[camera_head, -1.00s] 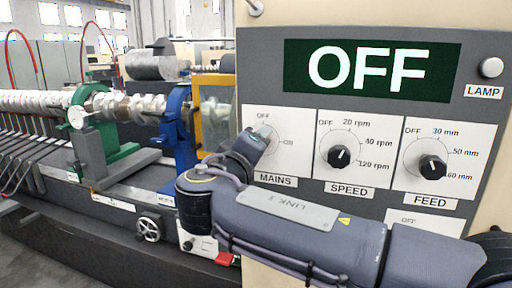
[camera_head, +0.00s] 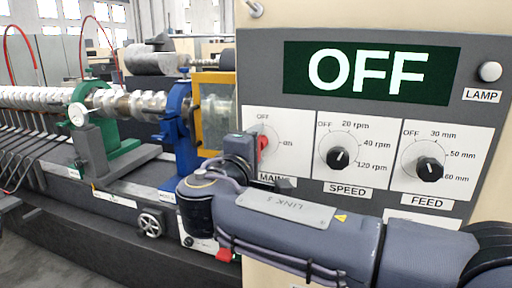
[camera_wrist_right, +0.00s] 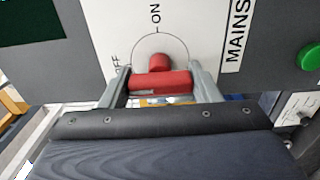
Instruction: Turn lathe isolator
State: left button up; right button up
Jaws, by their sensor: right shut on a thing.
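The isolator is the red knob (camera_head: 263,146) on the MAINS dial at the left of the control panel. In the wrist view the red knob (camera_wrist_right: 160,82) shows as a bar with a round part behind it, its bar lying across between the OFF and MAINS sides. My right gripper (camera_head: 252,148) is at the dial, shut on the knob. In the wrist view its fingers (camera_wrist_right: 164,86) stand at either end of the bar. The ON mark (camera_wrist_right: 156,14) is beyond the knob. The big display (camera_head: 368,72) reads OFF. My left gripper is not in view.
The SPEED knob (camera_head: 338,157) and FEED knob (camera_head: 428,168) sit right of MAINS, and a pale lamp (camera_head: 490,71) above. A green button (camera_wrist_right: 309,58) shows in the wrist view. The lathe (camera_head: 115,145) with its crankshaft stands at the left. My right arm crosses below the dials.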

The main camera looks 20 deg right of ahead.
jog(key=o, duration=1)
jog(key=b+v, duration=0.1)
jog(key=v, duration=0.6)
jog(key=shift+s+a, duration=0.25)
jog(key=shift+s, duration=0.1)
